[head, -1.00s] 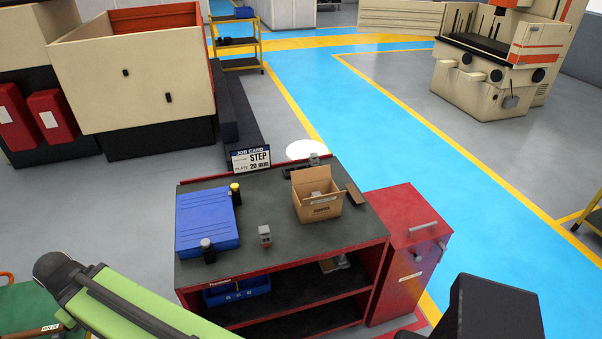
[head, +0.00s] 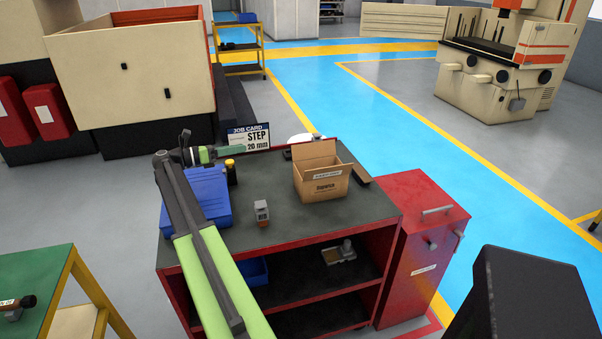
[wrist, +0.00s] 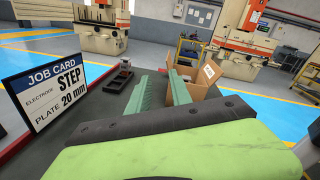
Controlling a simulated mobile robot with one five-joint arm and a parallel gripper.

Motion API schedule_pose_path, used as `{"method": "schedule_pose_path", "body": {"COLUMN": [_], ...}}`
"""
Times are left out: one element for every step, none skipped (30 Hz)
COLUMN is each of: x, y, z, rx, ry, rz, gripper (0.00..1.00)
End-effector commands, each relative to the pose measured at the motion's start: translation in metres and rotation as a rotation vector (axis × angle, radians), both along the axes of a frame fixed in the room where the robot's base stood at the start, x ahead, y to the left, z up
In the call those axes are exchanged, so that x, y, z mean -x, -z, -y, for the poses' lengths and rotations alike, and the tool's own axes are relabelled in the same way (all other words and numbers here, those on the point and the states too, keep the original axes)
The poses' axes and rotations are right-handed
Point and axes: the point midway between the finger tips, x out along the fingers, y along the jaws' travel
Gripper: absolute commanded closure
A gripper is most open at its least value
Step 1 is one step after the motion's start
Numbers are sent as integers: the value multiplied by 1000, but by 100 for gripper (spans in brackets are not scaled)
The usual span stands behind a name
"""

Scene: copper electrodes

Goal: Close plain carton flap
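An open brown carton (head: 322,186) stands on the dark top of the red cart, right of its middle. A tall plain flap (head: 313,152) stands up at its back. The carton also shows there (wrist: 196,95), beyond the right finger, with a white-labelled flap raised.
A job card (head: 248,138) stands at the cart's back edge near my gripper. A small grey and brown block (head: 262,212) stands front of centre. A red cabinet (head: 420,245) adjoins the right.

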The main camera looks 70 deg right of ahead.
Motion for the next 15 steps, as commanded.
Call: {"method": "schedule_pose_path", "body": {"x": [23,35,49,56,62,67,69,70,70,71,72,74,77,81,87], "y": [22,24,26,27,27,27,26,26,25,24,24,24,24,24,24], "z": [26,36,45,50,54,57,58,59,59,59,60,61,64,66,70], "rx": [11,17,22,22,24,24,24,25,25,24,24,24,24,24,23], "ry": [47,68,89,101,110,117,119,121,121,121,121,121,121,122,123], "rz": [-17,-24,-28,-30,-30,-30,-29,-30,-30,-29,-29,-28,-28,-28,-28], "gripper": [75,75,75,75,75,75,75,75,75,75,75,75,75,75,75]}}
